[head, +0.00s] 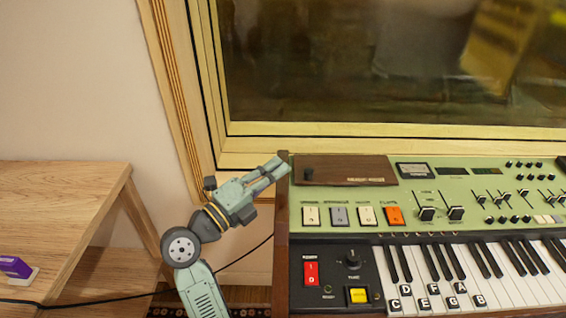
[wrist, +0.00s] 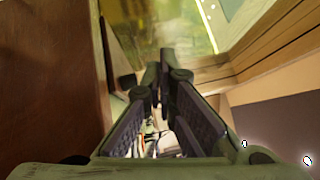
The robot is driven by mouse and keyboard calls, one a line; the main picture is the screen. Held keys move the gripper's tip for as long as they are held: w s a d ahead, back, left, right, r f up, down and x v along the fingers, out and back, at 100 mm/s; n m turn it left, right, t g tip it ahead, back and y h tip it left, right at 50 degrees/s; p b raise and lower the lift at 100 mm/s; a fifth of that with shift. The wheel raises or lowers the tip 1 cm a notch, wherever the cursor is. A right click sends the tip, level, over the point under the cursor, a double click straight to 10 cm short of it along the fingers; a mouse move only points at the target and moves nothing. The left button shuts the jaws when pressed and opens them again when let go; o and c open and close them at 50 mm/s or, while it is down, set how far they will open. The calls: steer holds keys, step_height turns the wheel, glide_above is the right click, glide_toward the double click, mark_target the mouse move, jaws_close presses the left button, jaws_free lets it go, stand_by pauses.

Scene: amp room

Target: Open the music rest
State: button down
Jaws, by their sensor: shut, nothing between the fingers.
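The music rest looks to be the brown wooden panel (head: 345,171) lying flat at the back left of the green keyboard top, with a small dark knob (head: 309,174) near its left end. My gripper (head: 284,163) is shut and empty, its fingertips at the keyboard's left wooden side, just left of the panel. I cannot tell whether the tips touch the wood. In the wrist view the fingers (wrist: 163,72) come together at the tips, beside a brown wooden surface (wrist: 50,70) that fills the left. The music rest cannot be made out surely there.
The keyboard (head: 460,215) carries sliders, switches and lettered keys. A framed window (head: 400,60) stands close behind it. A wooden table (head: 60,205) with a purple item (head: 16,267) is at the left. A black cable (head: 110,298) runs across the gap between them.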

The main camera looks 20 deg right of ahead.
steer(key=r+p, duration=0.1)
steer(key=r, duration=0.1)
glide_above(301, 170)
steer(key=shift+d+f, duration=0.1)
steer(key=shift+f, duration=0.15)
stand_by(1.3)
